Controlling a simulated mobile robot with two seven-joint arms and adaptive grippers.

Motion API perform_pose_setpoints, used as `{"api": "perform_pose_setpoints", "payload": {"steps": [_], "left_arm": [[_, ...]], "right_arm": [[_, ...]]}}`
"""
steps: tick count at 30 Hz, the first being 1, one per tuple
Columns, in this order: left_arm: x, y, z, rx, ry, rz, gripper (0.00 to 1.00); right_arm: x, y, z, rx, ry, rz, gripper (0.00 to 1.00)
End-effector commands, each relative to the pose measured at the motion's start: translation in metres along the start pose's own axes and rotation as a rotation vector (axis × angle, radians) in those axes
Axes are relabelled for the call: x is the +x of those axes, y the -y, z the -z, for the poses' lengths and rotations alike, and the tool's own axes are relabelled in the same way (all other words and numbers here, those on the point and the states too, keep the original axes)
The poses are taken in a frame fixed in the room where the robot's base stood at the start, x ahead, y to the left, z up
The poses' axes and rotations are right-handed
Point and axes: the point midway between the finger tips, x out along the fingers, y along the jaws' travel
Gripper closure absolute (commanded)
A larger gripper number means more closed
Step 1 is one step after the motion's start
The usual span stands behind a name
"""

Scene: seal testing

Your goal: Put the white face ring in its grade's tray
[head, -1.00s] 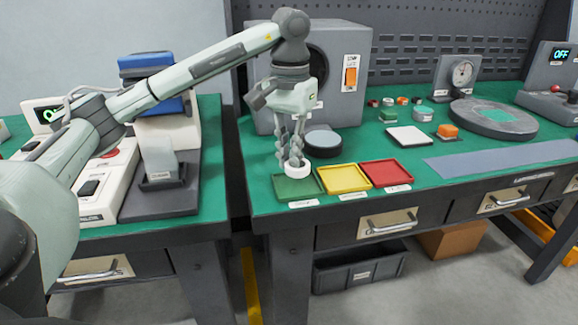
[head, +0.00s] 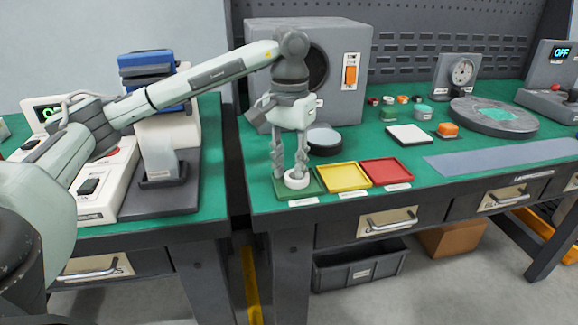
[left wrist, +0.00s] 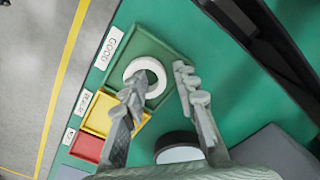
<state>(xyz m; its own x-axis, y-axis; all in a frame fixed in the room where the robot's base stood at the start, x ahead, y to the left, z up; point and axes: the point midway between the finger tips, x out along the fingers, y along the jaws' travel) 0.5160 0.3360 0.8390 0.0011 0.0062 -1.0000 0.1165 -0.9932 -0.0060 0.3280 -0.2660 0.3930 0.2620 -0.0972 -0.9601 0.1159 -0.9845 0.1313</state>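The white face ring (head: 297,179) lies in the green tray (head: 282,192), the leftmost of three trays at the table's front edge. The ring (left wrist: 155,88) also shows in the left wrist view inside the green tray (left wrist: 165,50), whose label seems to read GOOD. My left gripper (head: 289,172) points down over this tray with its fingers spread. In the left wrist view my left gripper (left wrist: 157,85) has one finger overlapping the ring and the other clear of it; contact cannot be told. My right gripper is not in view.
A yellow tray (head: 344,178) and a red tray (head: 386,172) stand to the right. A dark round disc (head: 323,141) and a grey machine (head: 345,100) stand behind. A white pad (head: 408,135) and several small rings lie farther right. A gap separates the two tables.

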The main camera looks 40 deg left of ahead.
Motion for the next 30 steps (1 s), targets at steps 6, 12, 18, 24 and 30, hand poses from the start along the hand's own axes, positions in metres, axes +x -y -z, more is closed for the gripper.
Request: {"api": "perform_pose_setpoints", "payload": {"steps": [6, 12, 18, 24, 30], "left_arm": [[-0.007, 0.0, 0.001, 0.0, -0.002, 0.0, 0.71], [-0.047, 0.0, 0.002, 0.0, -0.005, -0.002, 0.71], [-0.09, 0.0, 0.001, -0.001, -0.004, 0.0, 0.71], [-0.113, 0.0, 0.001, 0.0, -0.004, 0.0, 0.71], [-0.122, 0.0, 0.001, -0.001, 0.0, 0.0, 0.71]], "right_arm": [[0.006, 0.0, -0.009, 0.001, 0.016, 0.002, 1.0], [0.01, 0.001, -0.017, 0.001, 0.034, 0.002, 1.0], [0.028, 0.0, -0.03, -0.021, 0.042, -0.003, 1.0], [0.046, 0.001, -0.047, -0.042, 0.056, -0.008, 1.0], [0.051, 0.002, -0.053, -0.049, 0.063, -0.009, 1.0]]}}
